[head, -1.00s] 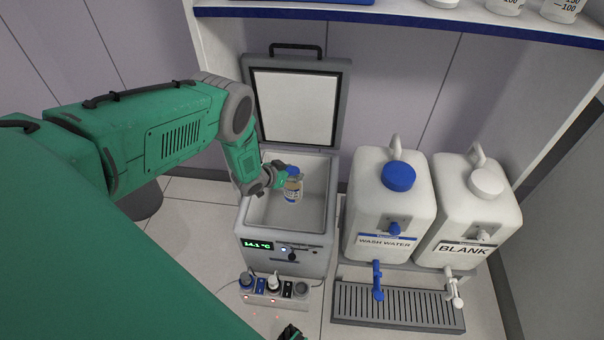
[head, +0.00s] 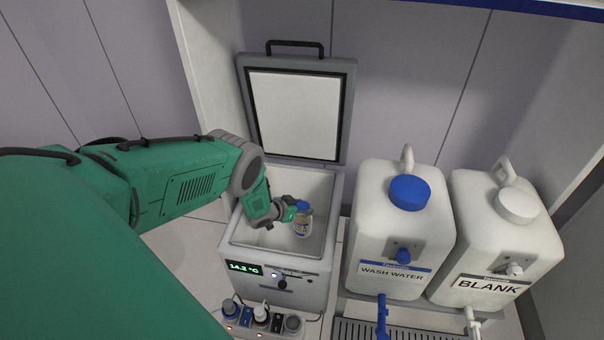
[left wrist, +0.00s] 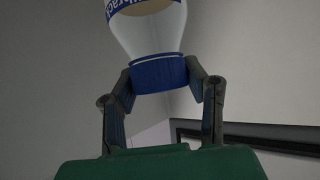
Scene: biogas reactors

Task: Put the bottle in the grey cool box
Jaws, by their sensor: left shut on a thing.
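The bottle (head: 303,221), with a blue cap and a blue-and-white label, is upright inside the open grey cool box (head: 262,262). My left gripper (head: 293,208) reaches into the box from the left and is shut on the bottle at its cap. The left wrist view shows the bottle (left wrist: 150,35) with its blue cap between the two fingers (left wrist: 160,80). Whether the bottle's base touches the box floor I cannot tell. The lid (head: 294,115) stands open at the back. My right gripper is not in view.
A white wash water canister (head: 390,235) with a blue cap stands close to the right of the box. A white blank canister (head: 497,245) stands beyond it. A drip grate (head: 400,332) and a socket block (head: 262,319) are in front.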

